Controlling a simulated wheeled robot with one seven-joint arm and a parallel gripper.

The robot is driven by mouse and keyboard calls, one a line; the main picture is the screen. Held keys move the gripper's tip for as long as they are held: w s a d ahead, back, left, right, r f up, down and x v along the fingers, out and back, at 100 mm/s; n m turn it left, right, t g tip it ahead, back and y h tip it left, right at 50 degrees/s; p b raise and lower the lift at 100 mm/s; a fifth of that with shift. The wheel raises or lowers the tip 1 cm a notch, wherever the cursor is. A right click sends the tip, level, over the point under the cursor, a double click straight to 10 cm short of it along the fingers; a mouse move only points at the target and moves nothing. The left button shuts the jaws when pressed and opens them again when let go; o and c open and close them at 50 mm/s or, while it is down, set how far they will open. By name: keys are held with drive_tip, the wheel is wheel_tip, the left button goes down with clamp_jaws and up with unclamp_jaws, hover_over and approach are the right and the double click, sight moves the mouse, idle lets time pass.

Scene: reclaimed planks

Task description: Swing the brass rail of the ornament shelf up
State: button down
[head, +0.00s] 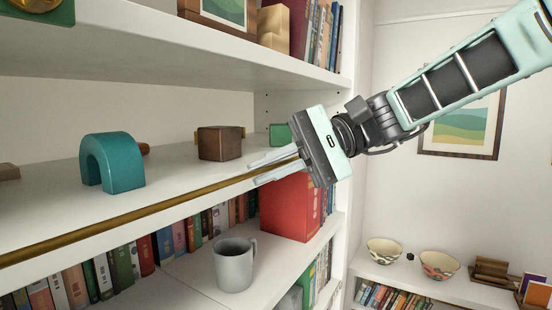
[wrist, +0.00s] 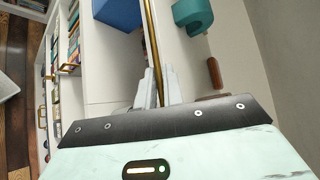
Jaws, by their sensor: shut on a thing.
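The brass rail (head: 120,217) is a thin gold bar running along the front edge of the white ornament shelf (head: 60,215). In the wrist view the rail (wrist: 152,35) runs down from the top edge to between my fingers. My gripper (head: 254,174) reaches in from the right and is shut on the rail near its right end; its fingertips also show in the wrist view (wrist: 158,80). The fingers hide part of the rail there. On the shelf behind it stand a teal arch (head: 113,150) and a brown wooden block (head: 220,143).
A grey mug (head: 234,265) and a red box (head: 289,208) stand on the shelf below, beside rows of books. An upper shelf (head: 200,45) overhangs. Two patterned bowls (head: 439,265) (head: 385,251) sit on a low unit at the right.

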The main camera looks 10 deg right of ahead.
idle(0.4)
drive_tip(key=c, duration=1.5)
unclamp_jaws()
drive_tip(key=b+v, duration=0.2)
drive_tip(key=v, duration=0.4)
drive_tip(key=b+v, duration=0.2)
drive_tip(key=v, duration=0.4)
drive_tip(key=b+v, duration=0.3)
drive_tip(key=v, duration=0.3)
drive_tip(key=shift+w+d+r, duration=0.1)
drive_tip(key=shift+w, duration=0.25)
